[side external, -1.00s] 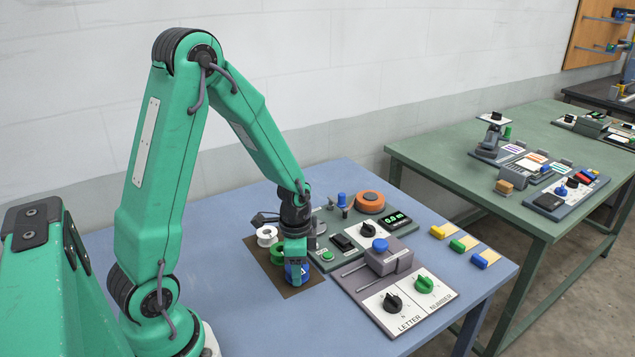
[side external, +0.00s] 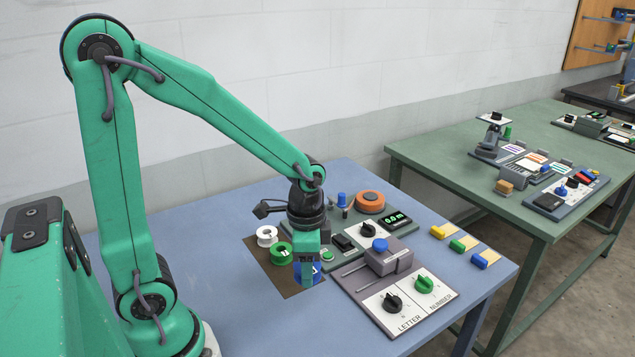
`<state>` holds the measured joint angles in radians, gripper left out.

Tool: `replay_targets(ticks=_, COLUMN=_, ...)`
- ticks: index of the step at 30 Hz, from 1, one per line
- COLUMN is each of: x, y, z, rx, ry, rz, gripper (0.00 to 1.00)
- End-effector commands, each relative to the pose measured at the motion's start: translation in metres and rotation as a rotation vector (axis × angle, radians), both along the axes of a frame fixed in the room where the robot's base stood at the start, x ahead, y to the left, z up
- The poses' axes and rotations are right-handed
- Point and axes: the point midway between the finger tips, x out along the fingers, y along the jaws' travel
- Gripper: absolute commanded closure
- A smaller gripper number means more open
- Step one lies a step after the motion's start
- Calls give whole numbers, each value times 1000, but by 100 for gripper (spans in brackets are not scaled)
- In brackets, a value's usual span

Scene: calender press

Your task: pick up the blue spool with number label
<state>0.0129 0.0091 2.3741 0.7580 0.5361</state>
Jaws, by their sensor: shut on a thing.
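The blue spool (side external: 317,270) is at the right edge of the brown mat (side external: 288,287). My gripper (side external: 308,281) points down over it and is shut on it. A finger covers the middle of the spool, so its label is mostly hidden. I cannot tell whether the spool touches the mat. A green spool (side external: 279,254) and a white spool (side external: 267,236) stand on the mat to the left and behind.
The press panel with a blue knob (side external: 380,245), a black dial (side external: 391,302) and a green dial (side external: 424,285) lies close to the right. An orange disc (side external: 369,202) is behind. Yellow, green and blue blocks lie farther right. The blue table's front left is clear.

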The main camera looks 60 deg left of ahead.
Motion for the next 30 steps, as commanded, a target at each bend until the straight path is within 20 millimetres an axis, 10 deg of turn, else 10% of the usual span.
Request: replay_targets(ticks=30, x=-6, y=-23, z=15, rx=0, ry=0, rz=2, gripper=72)
